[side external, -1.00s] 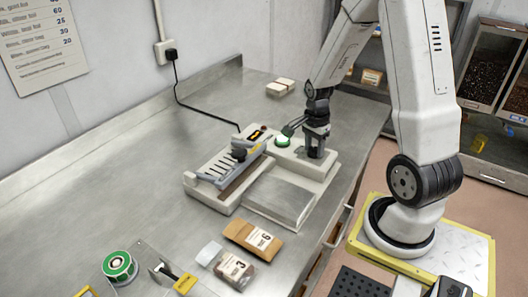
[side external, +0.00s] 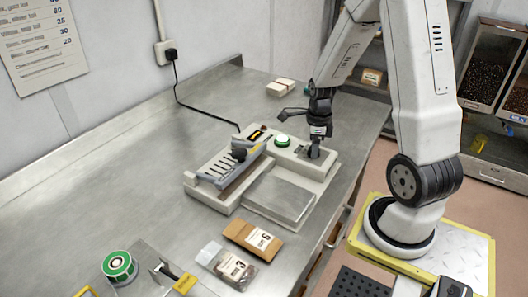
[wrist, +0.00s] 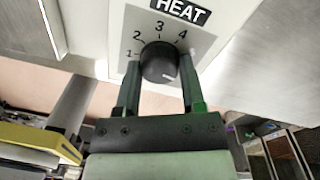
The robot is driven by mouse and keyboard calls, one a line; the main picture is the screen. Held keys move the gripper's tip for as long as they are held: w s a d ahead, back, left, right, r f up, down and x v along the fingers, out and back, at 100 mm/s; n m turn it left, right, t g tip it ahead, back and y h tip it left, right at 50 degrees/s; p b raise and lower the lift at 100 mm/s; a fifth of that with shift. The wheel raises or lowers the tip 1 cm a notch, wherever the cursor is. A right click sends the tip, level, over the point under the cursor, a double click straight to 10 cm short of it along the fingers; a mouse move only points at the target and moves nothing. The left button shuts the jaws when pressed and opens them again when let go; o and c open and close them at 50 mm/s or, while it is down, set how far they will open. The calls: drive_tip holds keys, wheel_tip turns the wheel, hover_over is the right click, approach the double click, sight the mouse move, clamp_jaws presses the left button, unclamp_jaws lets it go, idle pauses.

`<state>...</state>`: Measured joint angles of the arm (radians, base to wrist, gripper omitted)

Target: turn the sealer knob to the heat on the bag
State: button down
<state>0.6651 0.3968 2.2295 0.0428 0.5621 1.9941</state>
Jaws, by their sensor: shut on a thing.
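The sealer (side external: 232,170) lies on the steel bench with its control end toward my arm. A white mark on the knob points to the picture's lower right, away from the numbers I can read. My gripper (wrist: 161,78) is shut on the knob, one finger on each side. In the side view my gripper (side external: 315,150) hides the knob. A brown bag (side external: 253,238) has a label that seems to read 6. A clear bag with dark contents (side external: 233,268) seems to read 3.
A green button (side external: 282,140) is just left of my gripper. A black cable (side external: 200,108) runs from the sealer to the wall socket. A green tape roll (side external: 119,265) stands at the front left. The bench behind the sealer is mostly clear.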

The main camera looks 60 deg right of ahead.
drive_tip(key=shift+m, duration=0.3)
drive_tip(key=shift+c, duration=1)
unclamp_jaws()
drive_tip(key=shift+w+d+r, duration=0.1)
drive_tip(key=shift+r, duration=1.85)
drive_tip(key=shift+d+r, duration=0.1)
drive_tip(key=shift+r, duration=1.85)
drive_tip(key=shift+w+a+f+n, duration=0.1)
drive_tip(key=shift+w+a+n, duration=0.15)
drive_tip(key=shift+a+n, duration=0.5)
drive_tip(key=a+f+n+t, duration=0.2)
drive_tip(key=a+n, duration=1.7)
drive_tip(key=n, duration=1.1)
drive_tip(key=shift+w+f+t+h, duration=0.15)
drive_tip(key=shift+w+t+h, duration=0.15)
drive_tip(key=shift+w+t, duration=0.15)
